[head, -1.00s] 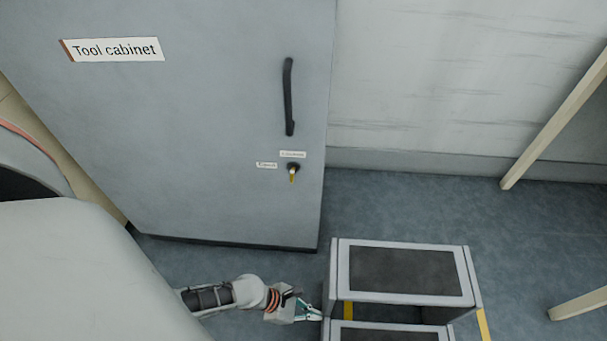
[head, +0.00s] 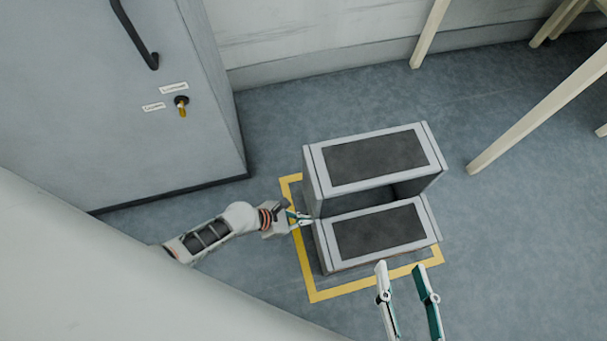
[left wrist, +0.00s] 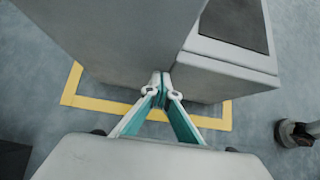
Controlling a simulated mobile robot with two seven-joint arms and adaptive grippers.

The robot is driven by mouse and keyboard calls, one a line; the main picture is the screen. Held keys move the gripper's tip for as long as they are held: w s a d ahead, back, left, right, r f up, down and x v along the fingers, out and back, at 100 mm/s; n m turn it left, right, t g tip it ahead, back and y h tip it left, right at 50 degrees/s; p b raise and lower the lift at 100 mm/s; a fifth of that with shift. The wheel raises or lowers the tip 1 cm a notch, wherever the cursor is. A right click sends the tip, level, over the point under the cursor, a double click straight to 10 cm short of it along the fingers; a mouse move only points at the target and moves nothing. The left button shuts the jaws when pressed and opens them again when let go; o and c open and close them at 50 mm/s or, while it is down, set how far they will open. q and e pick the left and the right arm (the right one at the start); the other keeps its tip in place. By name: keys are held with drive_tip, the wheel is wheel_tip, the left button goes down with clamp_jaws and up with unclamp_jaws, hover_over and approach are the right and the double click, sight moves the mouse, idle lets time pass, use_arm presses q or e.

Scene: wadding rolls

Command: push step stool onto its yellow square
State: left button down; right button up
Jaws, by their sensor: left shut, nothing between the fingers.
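The grey two-step stool (head: 316,185) with dark treads stands upright on the floor. The yellow square (head: 305,268) is a taped outline; its left and front strips show, with floor between them and the stool. The stool hides much of the far and right strips. My left gripper (head: 301,218) is shut and empty, its tips at the stool's left side; contact is unclear. In the left wrist view, its tips (left wrist: 160,82) meet close to the stool's grey side panel (left wrist: 110,38), above yellow tape (left wrist: 110,106). My right gripper (head: 404,268) is open and empty, in front of the stool.
The grey tool cabinet (head: 120,110) stands at the left, near the back wall (head: 320,40). Pale wooden legs (head: 540,112) stand at the right and back. Blue-grey floor (head: 510,260) is clear right of the stool.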

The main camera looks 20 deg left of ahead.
idle(0.6)
use_arm(q)
drive_tip(key=v, duration=1.2)
drive_tip(key=shift+w, duration=0.1)
